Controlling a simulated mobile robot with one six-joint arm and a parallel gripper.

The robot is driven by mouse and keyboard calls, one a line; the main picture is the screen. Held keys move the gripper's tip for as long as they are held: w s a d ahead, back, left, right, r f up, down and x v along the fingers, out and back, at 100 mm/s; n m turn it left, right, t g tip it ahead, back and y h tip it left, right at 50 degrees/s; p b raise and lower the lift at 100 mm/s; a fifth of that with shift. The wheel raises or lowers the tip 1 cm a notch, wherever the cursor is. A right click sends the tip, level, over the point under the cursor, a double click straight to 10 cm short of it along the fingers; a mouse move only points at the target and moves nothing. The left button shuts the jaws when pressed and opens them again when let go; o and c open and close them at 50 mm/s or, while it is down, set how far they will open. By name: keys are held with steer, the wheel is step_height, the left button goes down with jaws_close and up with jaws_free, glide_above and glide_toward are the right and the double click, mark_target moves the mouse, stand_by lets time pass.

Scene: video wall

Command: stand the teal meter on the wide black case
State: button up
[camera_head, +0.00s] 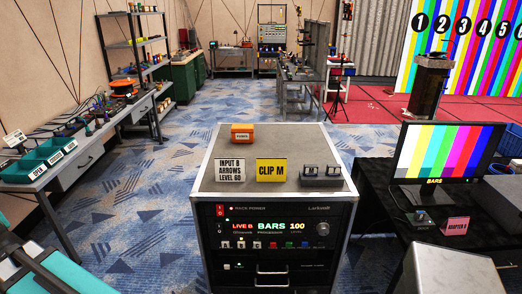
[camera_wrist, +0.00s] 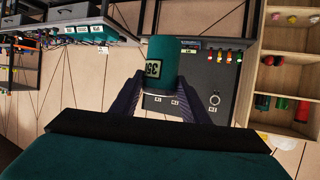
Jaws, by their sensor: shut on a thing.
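My gripper (camera_wrist: 162,96) is shut on the teal meter (camera_wrist: 160,50) in the wrist view. The meter sits between the two dark fingers, with a pale label or display on its near face that reads upside down. The head view does not show the meter or the fingers. I cannot surely pick out the wide black case in either view. A rack cabinet with a black front (camera_head: 275,240) and a grey top stands in the middle of the head view.
A black-covered table (camera_head: 380,208) with a monitor (camera_head: 449,152) is right. A bench (camera_head: 60,170) with teal bins is left. Carpet between is clear.

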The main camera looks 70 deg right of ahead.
steer(key=s+d+m+g+h, duration=0.2)
steer(key=s+d+m+h, duration=0.25)
steer(key=d, duration=1.15)
steer(key=s+d+r+m+g+h, duration=0.1)
steer(key=s+d+m+g+h, duration=0.3)
steer(key=d, duration=1.1)
steer(key=s+d+m+h, duration=0.3)
steer(key=s+d, duration=0.3)
steer(key=d, duration=1)
steer(key=s+d+r+m+g+h, duration=0.25)
steer(key=s+d+m+g, duration=0.35)
steer(key=s+d, duration=1.15)
steer(key=s+d+r+m+g, duration=0.1)
steer(key=s+d+g, duration=0.1)
steer(key=s, duration=0.5)
steer(key=s+d+r+m+g+y, duration=0.1)
steer(key=s+d+r+m+g, duration=0.1)
steer(key=s+d, duration=0.2)
steer(key=s+d+r+m+g+p, duration=0.1)
steer(key=s+d+m+g, duration=0.1)
steer(key=s, duration=0.9)
steer(key=shift+d+r+g+y, duration=0.35)
steer(key=shift+d+g+y, duration=0.05)
steer(key=shift+d+g, duration=0.25)
steer(key=shift+s+f, duration=0.1)
step_height(320, 180, down, 6)
steer(key=p, duration=0.2)
